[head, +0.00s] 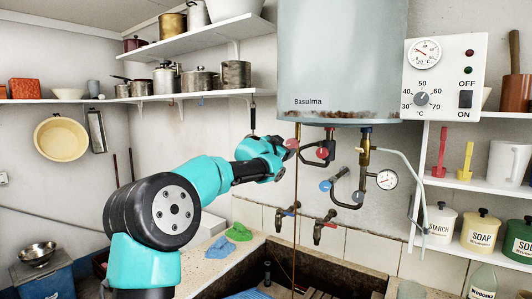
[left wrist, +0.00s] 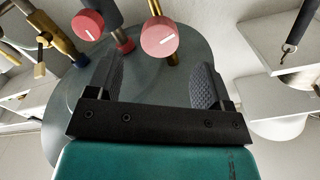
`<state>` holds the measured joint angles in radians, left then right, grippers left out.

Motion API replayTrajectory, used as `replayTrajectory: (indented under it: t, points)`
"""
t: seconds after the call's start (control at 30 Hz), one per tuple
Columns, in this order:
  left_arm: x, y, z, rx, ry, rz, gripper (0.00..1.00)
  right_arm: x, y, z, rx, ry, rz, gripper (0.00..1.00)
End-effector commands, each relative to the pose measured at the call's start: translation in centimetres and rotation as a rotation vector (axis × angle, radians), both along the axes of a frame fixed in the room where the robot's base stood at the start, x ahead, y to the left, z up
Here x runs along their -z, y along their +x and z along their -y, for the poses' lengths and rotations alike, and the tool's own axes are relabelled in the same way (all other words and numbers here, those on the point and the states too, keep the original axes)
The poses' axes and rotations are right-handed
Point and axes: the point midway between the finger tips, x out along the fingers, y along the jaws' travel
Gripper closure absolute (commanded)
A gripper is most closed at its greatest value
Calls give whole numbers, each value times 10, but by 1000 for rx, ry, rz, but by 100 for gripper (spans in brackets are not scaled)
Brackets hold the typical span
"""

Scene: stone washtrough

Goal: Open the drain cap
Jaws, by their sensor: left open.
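A pink round knob with a white line (head: 291,143) sits under the left side of the grey boiler (head: 340,60); I take it for the drain cap. In the left wrist view the pink knob (left wrist: 160,38) is on a brass stem, just past my fingertips and roughly centred between them. My left gripper (head: 284,153) is open and close to it; the fingers (left wrist: 160,75) hold nothing. Contact cannot be told. A thin brown vertical line (head: 295,220), like a rusty trickle, runs from below the knob down to the trough. My right gripper is not in view.
A red knob (left wrist: 88,25) on a pipe is close to the left finger; red (head: 322,153) and blue (head: 325,186) valve knobs and a gauge (head: 387,180) hang right of it. Two taps are on the wall above the stone trough (head: 350,272). Shelves flank the boiler.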

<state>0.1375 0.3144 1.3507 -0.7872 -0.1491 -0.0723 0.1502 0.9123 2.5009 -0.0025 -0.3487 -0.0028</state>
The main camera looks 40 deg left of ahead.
Motion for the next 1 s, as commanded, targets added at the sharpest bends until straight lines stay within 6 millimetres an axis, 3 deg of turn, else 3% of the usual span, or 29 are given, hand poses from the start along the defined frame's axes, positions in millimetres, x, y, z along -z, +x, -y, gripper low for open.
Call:
replayTrajectory:
  t: [0.6, 1.0]
  points:
    - [-1, -92, 3, 0, 0, 1, 26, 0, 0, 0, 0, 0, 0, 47]
    - [0, -103, 4, -1, 0, 0, 26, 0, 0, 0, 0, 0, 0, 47]
